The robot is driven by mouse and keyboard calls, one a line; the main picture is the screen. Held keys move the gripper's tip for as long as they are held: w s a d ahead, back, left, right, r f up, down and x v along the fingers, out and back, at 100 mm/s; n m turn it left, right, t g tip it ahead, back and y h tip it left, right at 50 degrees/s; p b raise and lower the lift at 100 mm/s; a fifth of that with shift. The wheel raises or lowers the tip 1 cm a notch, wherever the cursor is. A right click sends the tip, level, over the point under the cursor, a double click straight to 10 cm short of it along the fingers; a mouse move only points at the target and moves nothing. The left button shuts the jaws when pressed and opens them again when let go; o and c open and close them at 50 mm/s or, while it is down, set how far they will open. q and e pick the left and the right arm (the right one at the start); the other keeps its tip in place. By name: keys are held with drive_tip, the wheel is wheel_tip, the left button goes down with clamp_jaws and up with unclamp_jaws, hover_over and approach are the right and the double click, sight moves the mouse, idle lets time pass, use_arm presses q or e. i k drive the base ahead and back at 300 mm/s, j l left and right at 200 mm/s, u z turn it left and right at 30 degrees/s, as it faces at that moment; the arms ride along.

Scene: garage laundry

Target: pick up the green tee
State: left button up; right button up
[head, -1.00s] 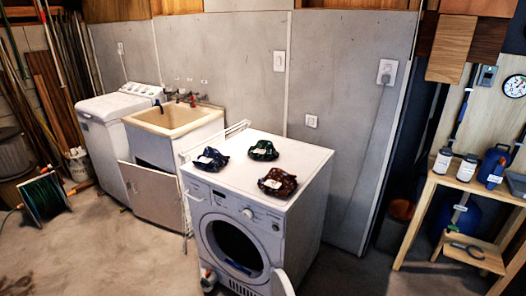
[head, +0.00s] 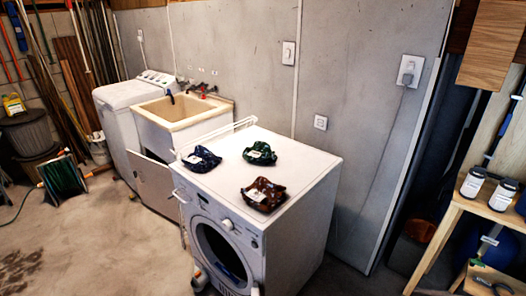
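The green tee (head: 260,153) lies crumpled on the white top of the front-loading washing machine (head: 306,172), toward the back edge, with a pale patch on it. A dark blue crumpled garment (head: 201,159) lies to its left. A reddish-brown crumpled garment (head: 263,195) lies in front of it, nearer the machine's front edge. The three are apart from one another. Neither of my grippers shows in the head view.
A sink cabinet (head: 182,110) and a white top-loading washer (head: 133,95) stand behind to the left. A wooden shelf unit with white-labelled bottles (head: 472,182) stands at right. The concrete floor (head: 95,232) at front left is clear.

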sight(261, 152)
drive_tip(key=i+l+u, duration=0.1)
drive_tip(key=l, duration=0.3)
drive_tip(key=i+l+u, duration=0.1)
drive_tip(key=l, duration=0.35)
drive_tip(key=i+l+u, duration=0.1)
drive_tip(key=i+l, duration=0.15)
drive_tip(key=l, duration=0.15)
drive_tip(key=i+l+u, duration=0.1)
drive_tip(key=l, duration=0.35)
drive_tip(key=i+l, duration=0.1)
drive_tip(key=l, duration=0.35)
drive_tip(key=i+u, duration=0.05)
